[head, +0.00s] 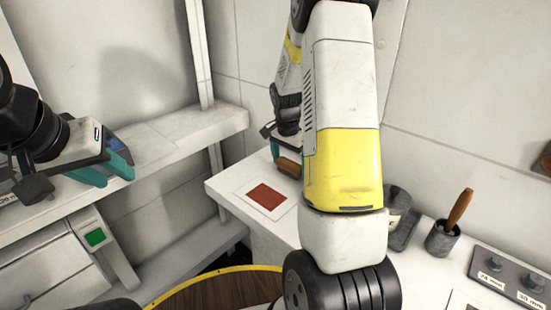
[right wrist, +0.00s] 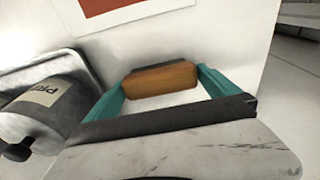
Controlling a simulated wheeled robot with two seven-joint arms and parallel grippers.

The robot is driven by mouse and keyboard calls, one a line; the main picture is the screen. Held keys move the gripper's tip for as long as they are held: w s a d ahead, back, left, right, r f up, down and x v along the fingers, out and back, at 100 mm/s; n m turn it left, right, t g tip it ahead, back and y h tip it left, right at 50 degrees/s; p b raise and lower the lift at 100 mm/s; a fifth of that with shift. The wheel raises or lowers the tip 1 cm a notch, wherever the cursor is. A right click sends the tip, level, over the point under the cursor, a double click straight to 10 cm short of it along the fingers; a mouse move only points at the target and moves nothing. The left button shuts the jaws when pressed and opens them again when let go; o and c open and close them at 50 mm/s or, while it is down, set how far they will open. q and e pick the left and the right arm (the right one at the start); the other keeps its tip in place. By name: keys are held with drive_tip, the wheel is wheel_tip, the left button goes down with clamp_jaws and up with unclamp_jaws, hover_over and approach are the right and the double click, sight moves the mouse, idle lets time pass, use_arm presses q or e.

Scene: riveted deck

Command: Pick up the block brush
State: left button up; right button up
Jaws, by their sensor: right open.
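The block brush (right wrist: 160,78) is a wooden block with a dark strip along its far side. It lies on the white worktop (right wrist: 225,50). My right gripper (right wrist: 161,84) is open, with one teal finger at each end of the brush. I cannot tell whether the fingers touch it. In the head view the brush (head: 288,167) shows beside my right arm, which hides part of the gripper and worktop. My left gripper (head: 108,169) is far to the left, near the shelf, with its teal fingers seen from the side; its opening is unclear.
A red square on a white sheet (head: 267,197) lies left of the brush. A grey canister (right wrist: 45,112) stands close to the right gripper. A grey cup (head: 441,239) with a wooden-handled tool and a panel with knobs (head: 508,277) are further right. A wall rises behind.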

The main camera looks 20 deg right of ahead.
sight(291, 162)
drive_tip(key=c, duration=1.1)
drive_tip(key=shift+r, duration=0.15)
drive_tip(key=shift+r, duration=0.25)
wheel_tip(291, 162, up, 3)
drive_tip(key=shift+r, duration=0.1)
drive_tip(key=s+a, duration=0.1)
drive_tip(key=s, duration=0.4)
drive_tip(key=s+a, duration=0.1)
drive_tip(key=s, duration=0.4)
drive_tip(key=s+a+r, duration=0.1)
drive_tip(key=s+a, duration=0.1)
drive_tip(key=s, duration=0.3)
drive_tip(key=shift+s, duration=0.3)
